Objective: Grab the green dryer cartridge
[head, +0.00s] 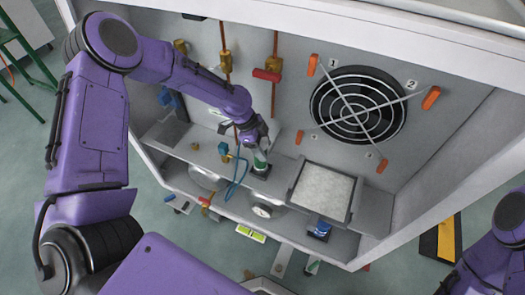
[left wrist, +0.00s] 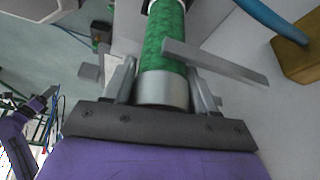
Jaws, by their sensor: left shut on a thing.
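The green dryer cartridge (head: 260,160) stands on the lower shelf inside the open cabinet in the head view, partly hidden by my left gripper. In the left wrist view the green cartridge (left wrist: 165,45) has a silver end cap and sits between the two fingers. My left gripper (head: 258,148) has reached down over its top and is shut on it; the fingers also show in the left wrist view (left wrist: 163,78). The cartridge's base looks to be at a dark seat on the shelf; I cannot tell whether it touches. My right gripper is out of view; only part of my right arm shows.
A blue hose (head: 237,175) runs just left of the cartridge. A framed filter panel (head: 323,190) stands close on the right. A round fan (head: 358,106) with orange clips is on the back wall. Copper pipes with a red valve handle (head: 267,75) run above.

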